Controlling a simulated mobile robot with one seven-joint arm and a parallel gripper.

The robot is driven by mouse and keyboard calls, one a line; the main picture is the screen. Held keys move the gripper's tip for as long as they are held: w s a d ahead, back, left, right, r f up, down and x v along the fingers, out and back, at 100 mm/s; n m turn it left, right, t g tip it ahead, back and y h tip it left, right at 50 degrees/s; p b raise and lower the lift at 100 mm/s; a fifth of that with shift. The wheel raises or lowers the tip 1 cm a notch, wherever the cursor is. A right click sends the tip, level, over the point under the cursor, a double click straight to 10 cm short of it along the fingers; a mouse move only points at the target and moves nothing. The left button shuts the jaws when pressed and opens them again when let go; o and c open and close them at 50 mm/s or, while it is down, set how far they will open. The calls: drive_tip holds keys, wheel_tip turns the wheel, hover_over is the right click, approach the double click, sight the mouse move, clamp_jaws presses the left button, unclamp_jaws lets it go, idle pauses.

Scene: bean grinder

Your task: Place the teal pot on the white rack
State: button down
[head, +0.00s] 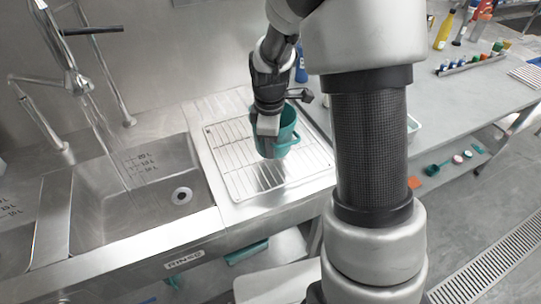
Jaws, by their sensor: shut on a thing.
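The teal pot (282,142) hangs upright in my gripper (268,126) in the head view, over the right part of the white rack. My gripper points down and is shut on the pot's near left wall. The white wire rack (226,146) lies on the steel drainboard beside the sink. The pot's base covers part of the rack, and I cannot tell whether it touches the wires or is just above them.
The sink basin (140,190) with its faucet (72,75) is left of the rack. A blue bottle (301,66) stands behind the gripper. The grey counter at right holds a row of small coloured items (475,60) and a yellow bottle (444,30). My arm hides part of the counter.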

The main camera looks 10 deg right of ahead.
drive_tip(key=shift+f, duration=1.85)
drive_tip(key=shift+f+b, duration=0.2)
drive_tip(key=shift+b, duration=0.1)
drive_tip(key=c, duration=1.9)
unclamp_jaws()
